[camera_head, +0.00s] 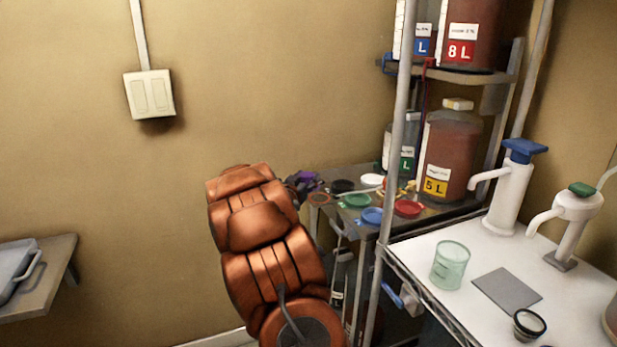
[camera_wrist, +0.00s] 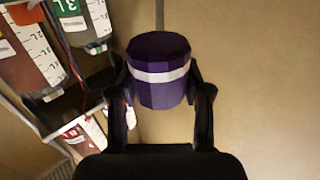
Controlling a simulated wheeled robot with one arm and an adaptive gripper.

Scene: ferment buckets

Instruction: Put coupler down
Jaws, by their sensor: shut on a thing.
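The coupler, a dark purple cylinder with a white band (camera_wrist: 160,74), fills the middle of the wrist view. My gripper (camera_wrist: 159,92) is shut on it, with one dark finger on each side. In the head view my gripper (camera_head: 300,188) shows small beyond my copper-coloured arm, in front of the wall at the left end of the grey shelf. A bit of the purple coupler (camera_head: 308,177) shows there. The arm hides part of the gripper, and I cannot tell the gap between coupler and shelf.
The grey shelf (camera_head: 335,180) holds green (camera_head: 356,201), blue (camera_head: 372,216) and red (camera_head: 408,208) lids and a 5 L bucket (camera_head: 450,155). A metal post (camera_head: 390,150) stands in front. The white table (camera_head: 420,250) carries a clear green cup (camera_head: 450,265), a grey plate (camera_head: 507,289) and pumps.

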